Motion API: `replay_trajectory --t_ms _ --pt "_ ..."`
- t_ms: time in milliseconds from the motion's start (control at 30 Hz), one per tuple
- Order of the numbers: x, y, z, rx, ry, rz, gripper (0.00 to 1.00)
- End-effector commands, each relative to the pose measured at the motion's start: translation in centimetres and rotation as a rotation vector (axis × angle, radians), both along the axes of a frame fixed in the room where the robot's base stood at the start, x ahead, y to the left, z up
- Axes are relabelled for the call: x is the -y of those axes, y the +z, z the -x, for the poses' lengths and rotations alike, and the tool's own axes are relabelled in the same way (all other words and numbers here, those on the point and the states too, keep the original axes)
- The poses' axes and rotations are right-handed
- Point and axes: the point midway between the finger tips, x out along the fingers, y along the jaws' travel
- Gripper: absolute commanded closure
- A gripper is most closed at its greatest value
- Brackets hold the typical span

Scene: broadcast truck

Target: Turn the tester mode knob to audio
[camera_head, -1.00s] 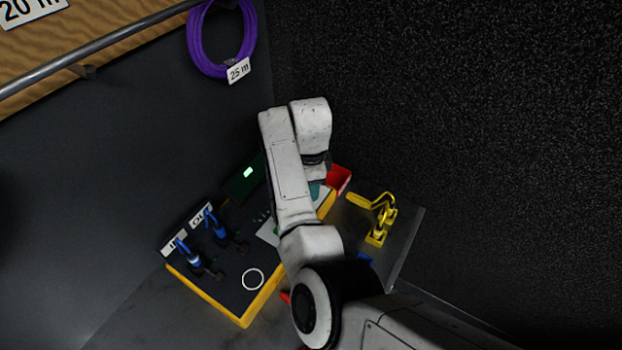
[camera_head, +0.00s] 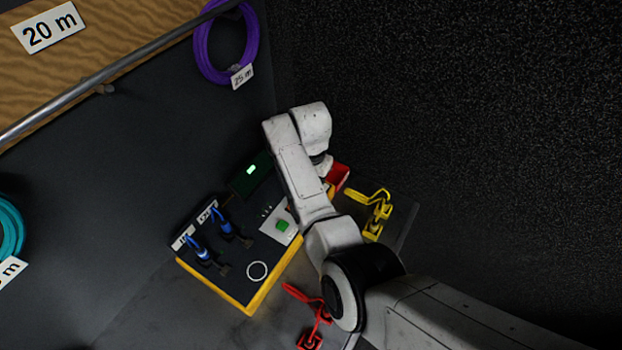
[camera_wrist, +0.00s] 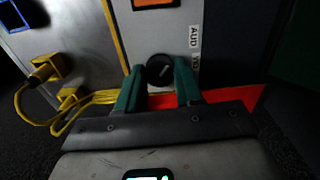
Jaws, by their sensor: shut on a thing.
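The tester mode knob (camera_wrist: 160,70) is a round black knob with a white pointer line, in the wrist view. The pointer slants up to the right. The AUD label (camera_wrist: 194,38) and the VID label (camera_wrist: 194,66) run sideways just right of the knob. My gripper (camera_wrist: 158,73) has its teal fingers on both sides of the knob, shut on it. In the head view the tester (camera_head: 250,308) is a dark box with yellow edges; my arm hides the knob and fingers there.
A red bin (camera_head: 338,176), yellow cable (camera_head: 379,213) and red cable (camera_head: 310,340) lie close by. A purple coil (camera_head: 201,45) hangs on the wall.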

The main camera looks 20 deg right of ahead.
Motion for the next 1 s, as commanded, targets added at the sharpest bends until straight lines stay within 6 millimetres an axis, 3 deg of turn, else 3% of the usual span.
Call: replay_trajectory --t_ms 333,867,900,1000 --pt "-0.07 0.23 -0.14 0.004 0.129 -0.001 0.95" --pt "-0.10 0.21 -0.17 0.005 0.149 0.000 0.95" --pt "-0.10 0.21 -0.17 0.005 0.149 0.000 0.61" --pt "-0.07 0.18 -0.13 0.004 0.148 0.000 0.51"
